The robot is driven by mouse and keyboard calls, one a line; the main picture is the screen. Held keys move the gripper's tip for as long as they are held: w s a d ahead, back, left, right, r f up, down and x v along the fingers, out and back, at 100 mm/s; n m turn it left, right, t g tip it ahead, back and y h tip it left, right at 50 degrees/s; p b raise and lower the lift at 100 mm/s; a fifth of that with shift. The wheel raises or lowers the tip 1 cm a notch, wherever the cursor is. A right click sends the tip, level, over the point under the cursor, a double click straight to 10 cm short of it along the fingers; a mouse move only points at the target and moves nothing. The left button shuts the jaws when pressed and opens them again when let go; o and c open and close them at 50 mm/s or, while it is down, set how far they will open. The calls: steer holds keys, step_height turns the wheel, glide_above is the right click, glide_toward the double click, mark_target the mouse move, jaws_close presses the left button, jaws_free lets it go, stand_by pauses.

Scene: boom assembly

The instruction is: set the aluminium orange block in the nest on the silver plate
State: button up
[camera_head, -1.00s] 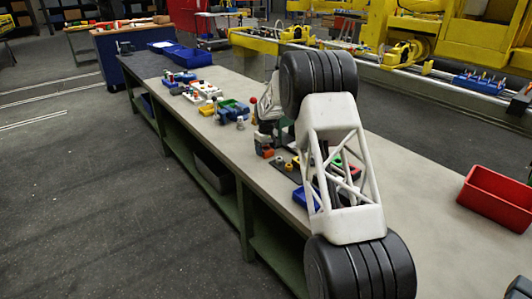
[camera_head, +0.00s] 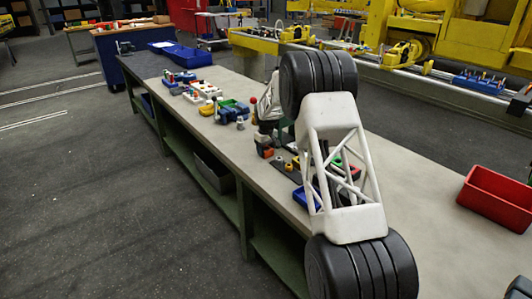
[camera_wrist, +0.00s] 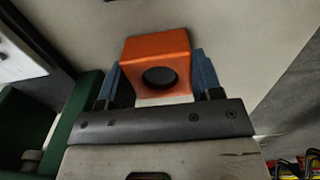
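The orange block (camera_wrist: 158,58), with a round dark hole in its face, sits between the two blue fingers of my gripper (camera_wrist: 160,82) in the wrist view. The fingers press on its left and right sides, so my gripper is shut on it. In the head view the block shows as a small orange patch (camera_head: 266,152) at the table's left edge, with my arm hiding much around it. I cannot make out the silver plate or its nest with certainty in either view.
The grey table (camera_head: 425,195) is bare right of my arm, up to a red bin (camera_head: 497,198). A blue tray (camera_head: 305,197) and small coloured parts lie behind my arm. Blue-green trays (camera_head: 233,109) stand farther back. A green part (camera_wrist: 75,120) is at left in the wrist view.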

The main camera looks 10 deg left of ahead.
mark_target(266, 150)
steer(key=shift+c, duration=0.4)
steer(key=shift+r, duration=1.85)
steer(key=shift+s+r, duration=0.1)
steer(key=shift+r, duration=0.35)
step_height(266, 150, up, 7)
steer(key=s+m, duration=0.2)
steer(key=m, duration=0.1)
steer(key=w+d+f+n, duration=0.1)
steer(key=w+d, duration=0.2)
steer(key=d, duration=0.5)
steer(key=w+d+f+n, duration=0.1)
steer(key=w+d, duration=0.3)
steer(key=d, duration=0.5)
steer(key=shift+f+n, duration=0.2)
steer(key=shift+n, duration=0.3)
steer(key=shift+w+f, duration=0.1)
steer(key=shift+f, duration=0.15)
